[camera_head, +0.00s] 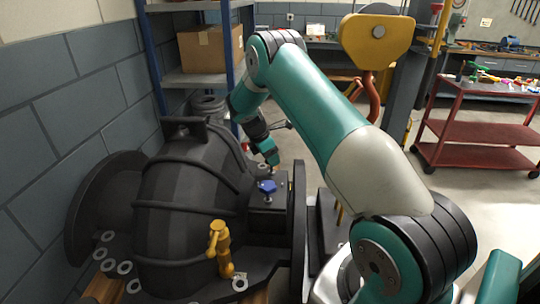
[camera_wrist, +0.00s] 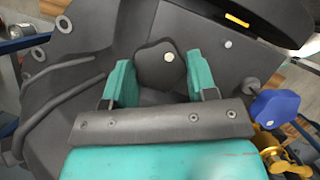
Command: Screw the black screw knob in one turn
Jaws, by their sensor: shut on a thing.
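The black screw knob (camera_wrist: 153,66) is a lobed dark knob with a light spot on its top, on the dark casing (camera_wrist: 90,45). In the wrist view my gripper (camera_wrist: 158,72) has its two teal fingers on either side of the knob, shut on it. In the head view my gripper (camera_head: 268,154) reaches down over the right part of the casing (camera_head: 180,195). The black knob cannot be made out there behind the fingers.
A blue knob (camera_head: 267,186) stands close to my gripper; it also shows in the wrist view (camera_wrist: 275,108). A yellow valve (camera_head: 218,240) stands at the casing's front. A blue shelf rack (camera_head: 155,60) is behind, and a red cart (camera_head: 470,135) is at the right.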

